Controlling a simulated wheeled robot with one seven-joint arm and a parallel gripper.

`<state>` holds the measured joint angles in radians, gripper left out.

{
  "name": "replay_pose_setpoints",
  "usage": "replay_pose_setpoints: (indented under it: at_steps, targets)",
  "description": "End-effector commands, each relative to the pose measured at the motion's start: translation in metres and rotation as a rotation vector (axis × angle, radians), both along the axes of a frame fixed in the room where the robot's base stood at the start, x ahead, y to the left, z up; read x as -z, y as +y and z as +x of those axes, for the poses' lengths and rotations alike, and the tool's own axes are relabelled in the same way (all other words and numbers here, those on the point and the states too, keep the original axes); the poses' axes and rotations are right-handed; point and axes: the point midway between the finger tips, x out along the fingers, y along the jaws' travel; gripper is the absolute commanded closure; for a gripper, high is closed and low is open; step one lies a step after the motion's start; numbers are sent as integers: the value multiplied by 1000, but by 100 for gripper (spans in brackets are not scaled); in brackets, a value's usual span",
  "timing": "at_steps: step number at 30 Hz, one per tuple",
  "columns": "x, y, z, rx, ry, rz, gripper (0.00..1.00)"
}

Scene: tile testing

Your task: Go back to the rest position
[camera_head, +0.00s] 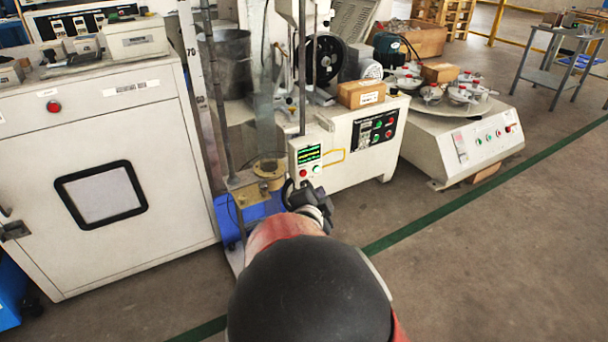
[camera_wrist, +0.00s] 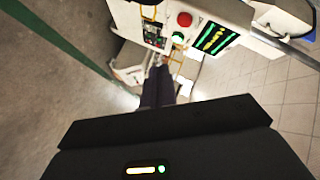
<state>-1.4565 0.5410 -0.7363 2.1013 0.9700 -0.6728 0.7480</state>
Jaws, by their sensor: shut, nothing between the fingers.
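My gripper (camera_head: 305,190) reaches forward in the head view, just in front of a small control box (camera_head: 309,156) with a green display and a red and a green button. In the wrist view my gripper's dark fingers (camera_wrist: 160,68) are together, with nothing held between them. The control box's red button (camera_wrist: 184,19), green button (camera_wrist: 178,38) and display (camera_wrist: 215,38) show beyond the fingertips. My arm hides part of the floor and the base of the test stand in the head view. I cannot tell whether the fingertips touch the box.
A white cabinet (camera_head: 100,235) stands at left. The test stand has a brass-coloured ring (camera_head: 269,168) and a blue base (camera_head: 228,216). A white machine (camera_head: 345,158) and a turntable machine (camera_head: 470,140) stand to the right. Open floor (camera_head: 510,260) lies at right.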

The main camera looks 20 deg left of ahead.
Motion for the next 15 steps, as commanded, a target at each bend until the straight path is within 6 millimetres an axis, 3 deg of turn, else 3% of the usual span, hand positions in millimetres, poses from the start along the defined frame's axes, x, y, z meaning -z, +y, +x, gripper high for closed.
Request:
replay_pose_setpoints:
  at_steps: [11, 15]
  targets:
    - [0, 0, 0, 0, 0, 0, 100]
    - [-4, -11, 5, -3, 40, -1, 100]
